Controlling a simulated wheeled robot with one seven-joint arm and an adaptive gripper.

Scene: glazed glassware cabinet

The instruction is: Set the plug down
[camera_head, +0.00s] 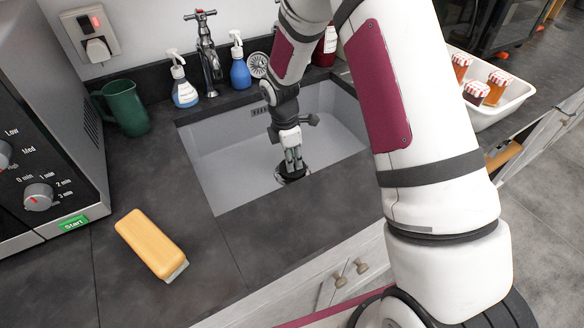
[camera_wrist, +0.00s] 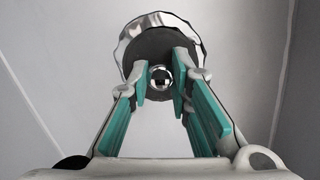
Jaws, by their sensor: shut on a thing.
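My gripper (camera_head: 293,163) is inside the sink (camera_head: 233,180), pointing down towards its floor. In the wrist view its two teal-padded fingers (camera_wrist: 160,88) are shut on a small shiny knob at the middle of the plug (camera_wrist: 160,50), a dark round disc. A bright crinkled metal rim shows around the disc. In the head view the plug (camera_head: 293,177) is a dark round shape under the fingertips, low in the sink. I cannot tell whether it touches the sink floor. The fingers hide part of the disc.
A yellow block-like brush (camera_head: 150,242) lies on the counter. A white tray (camera_head: 505,104) with jars stands right. The sink floor around the plug looks clear.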

